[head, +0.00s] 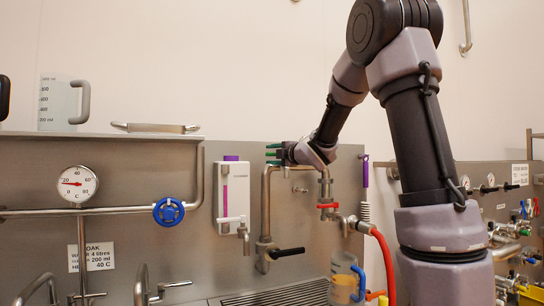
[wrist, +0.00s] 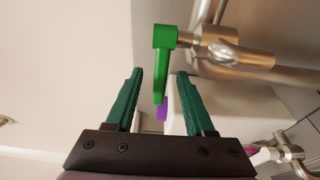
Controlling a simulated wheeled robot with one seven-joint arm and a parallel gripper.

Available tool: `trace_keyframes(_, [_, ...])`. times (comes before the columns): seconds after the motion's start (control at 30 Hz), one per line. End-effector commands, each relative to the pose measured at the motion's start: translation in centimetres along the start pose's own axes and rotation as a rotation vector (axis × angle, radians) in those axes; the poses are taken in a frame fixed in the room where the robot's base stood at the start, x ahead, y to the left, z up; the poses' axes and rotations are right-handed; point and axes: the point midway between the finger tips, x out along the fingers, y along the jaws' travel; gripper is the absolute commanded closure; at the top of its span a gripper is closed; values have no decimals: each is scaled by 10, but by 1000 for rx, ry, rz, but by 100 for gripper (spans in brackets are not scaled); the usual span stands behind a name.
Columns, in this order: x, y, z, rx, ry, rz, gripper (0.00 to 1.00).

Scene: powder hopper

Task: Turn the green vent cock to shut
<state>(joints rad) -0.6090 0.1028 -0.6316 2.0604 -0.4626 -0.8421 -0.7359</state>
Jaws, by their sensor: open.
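The green vent cock (wrist: 165,38) shows in the wrist view, on a metal fitting at the end of a pipe. Its lever points down the picture, toward my palm. My gripper (wrist: 159,82) is open, with one green finger on each side of the lever's lower part. The lever sits nearer the right finger, and gaps show on both sides. In the head view my gripper (head: 274,153) is at the panel, near the top of a bent pipe (head: 266,205). I cannot make out the vent cock there.
A white dispenser with a purple cap (head: 232,195) hangs left of my gripper. A red-handled valve (head: 328,205) and a black lever (head: 288,253) sit below. A blue handwheel (head: 168,211) and dial gauge (head: 77,184) are further left. A jug with yellow liquid (head: 342,287) stands below.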

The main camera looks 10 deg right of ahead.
Motion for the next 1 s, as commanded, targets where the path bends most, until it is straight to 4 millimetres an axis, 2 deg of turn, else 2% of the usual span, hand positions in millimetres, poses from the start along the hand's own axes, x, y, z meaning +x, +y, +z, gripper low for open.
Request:
trace_keyframes(0.1, [0, 0, 0, 0, 0, 0, 46])
trace_keyframes(0.23, [0, 0, 0, 0, 0, 0, 96])
trace_keyframes(0.27, [0, 0, 0, 0, 0, 0, 100])
trace_keyframes(1.0, [0, -1, 0, 0, -1, -1, 100])
